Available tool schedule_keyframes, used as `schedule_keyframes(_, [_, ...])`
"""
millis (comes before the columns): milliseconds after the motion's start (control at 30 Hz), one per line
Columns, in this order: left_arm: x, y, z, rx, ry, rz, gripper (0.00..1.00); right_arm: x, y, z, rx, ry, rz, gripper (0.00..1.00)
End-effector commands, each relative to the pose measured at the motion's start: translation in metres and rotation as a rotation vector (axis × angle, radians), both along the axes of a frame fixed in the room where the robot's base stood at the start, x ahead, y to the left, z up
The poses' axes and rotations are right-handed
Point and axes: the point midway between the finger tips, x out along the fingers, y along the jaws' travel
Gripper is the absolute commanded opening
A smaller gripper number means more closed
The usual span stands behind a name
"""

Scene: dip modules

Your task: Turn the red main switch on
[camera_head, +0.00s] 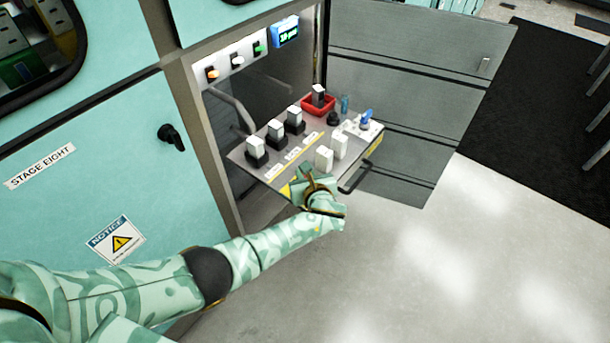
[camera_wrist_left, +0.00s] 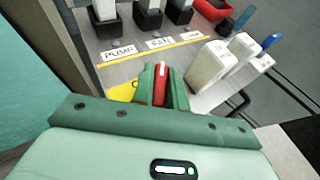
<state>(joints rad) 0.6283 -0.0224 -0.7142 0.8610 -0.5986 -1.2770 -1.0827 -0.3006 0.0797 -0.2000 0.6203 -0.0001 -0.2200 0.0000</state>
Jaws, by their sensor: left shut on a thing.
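The red main switch (camera_wrist_left: 160,83) is a narrow red handle with a white line on its top, on a yellow plate (camera_wrist_left: 122,92) at the near edge of the grey panel (camera_head: 300,168). In the wrist view its white line points roughly away from my wrist. My left gripper (camera_wrist_left: 159,86) is shut on the red switch, with one green finger on each side. In the head view my left gripper (camera_head: 309,182) reaches the panel's near edge and hides the switch. My right gripper is not in view.
White-topped modules (camera_head: 275,130) stand in black sockets on the panel behind labels reading PUMP and FAN. White blocks (camera_head: 324,158), a red tray (camera_head: 330,107) and a blue-handled item (camera_head: 367,119) are close by. Orange, white and green lights and a display (camera_head: 285,33) are above.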

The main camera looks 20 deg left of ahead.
Motion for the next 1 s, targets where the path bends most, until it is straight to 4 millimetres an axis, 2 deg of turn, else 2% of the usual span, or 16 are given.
schedule_keyframes(100, [0.000, -0.002, -0.006, -0.001, 0.005, 0.108, 0.00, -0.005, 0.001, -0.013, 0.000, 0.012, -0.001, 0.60])
schedule_keyframes(600, [0.001, -0.001, -0.006, 0.002, 0.003, 0.508, 0.00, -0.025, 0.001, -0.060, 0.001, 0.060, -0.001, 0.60])
schedule_keyframes(1000, [0.001, 0.000, -0.001, 0.002, 0.000, 0.637, 0.00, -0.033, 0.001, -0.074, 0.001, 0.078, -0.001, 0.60])
